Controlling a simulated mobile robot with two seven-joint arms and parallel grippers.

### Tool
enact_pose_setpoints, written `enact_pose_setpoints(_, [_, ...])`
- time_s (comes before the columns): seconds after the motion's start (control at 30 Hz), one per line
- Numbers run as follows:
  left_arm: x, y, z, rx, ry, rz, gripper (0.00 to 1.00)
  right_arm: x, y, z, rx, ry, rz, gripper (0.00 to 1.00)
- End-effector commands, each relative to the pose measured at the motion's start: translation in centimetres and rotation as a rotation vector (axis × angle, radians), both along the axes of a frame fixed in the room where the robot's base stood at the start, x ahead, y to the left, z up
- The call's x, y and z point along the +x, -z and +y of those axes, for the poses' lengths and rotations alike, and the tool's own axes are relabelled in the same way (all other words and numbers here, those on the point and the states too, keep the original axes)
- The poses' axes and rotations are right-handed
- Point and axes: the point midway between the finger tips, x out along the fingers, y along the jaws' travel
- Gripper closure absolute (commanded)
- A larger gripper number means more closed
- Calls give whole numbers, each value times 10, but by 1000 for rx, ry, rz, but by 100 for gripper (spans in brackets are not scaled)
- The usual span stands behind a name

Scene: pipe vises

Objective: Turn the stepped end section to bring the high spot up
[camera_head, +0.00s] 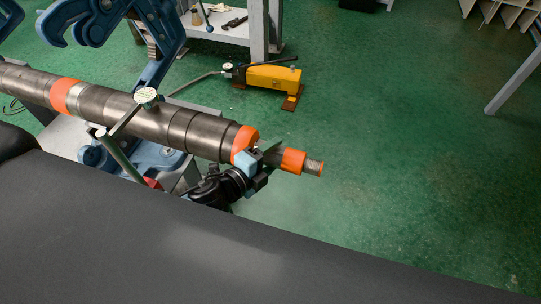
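A long dark steel shaft (185,127) with orange bands lies across the blue pipe vise (160,155), sloping down to the right. Its narrower stepped end section (292,160) has an orange band and a bare metal tip (314,168). A round dial gauge (147,96) sits over the shaft on a jointed stand with a green post (120,156). My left gripper (260,160), with a black wrist and pale blue finger parts, is at the end section, just right of the wide orange band. Its fingers overlap the shaft; their closure is unclear. My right gripper is not seen.
A large blue vise jaw (92,22) stands open above the shaft. A yellow hydraulic pump (273,78) with a gauge and hose sits on the green floor behind. A grey workbench (235,33) is at the back. The floor right of the shaft tip is clear.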

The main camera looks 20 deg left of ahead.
Motion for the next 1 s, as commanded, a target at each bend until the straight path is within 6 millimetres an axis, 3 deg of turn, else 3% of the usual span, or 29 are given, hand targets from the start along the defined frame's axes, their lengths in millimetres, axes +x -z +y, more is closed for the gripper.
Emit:
enact_pose_setpoints(0.37, [-3, 1, 2, 1, -1, 3, 31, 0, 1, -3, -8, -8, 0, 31])
enact_pose_setpoints(0.8, [-56, -11, 26, 0, -1, 5, 31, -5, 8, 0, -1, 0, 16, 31])
enact_pose_setpoints(1.0, [-68, -16, 32, 1, -1, 2, 31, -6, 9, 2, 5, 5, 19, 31])
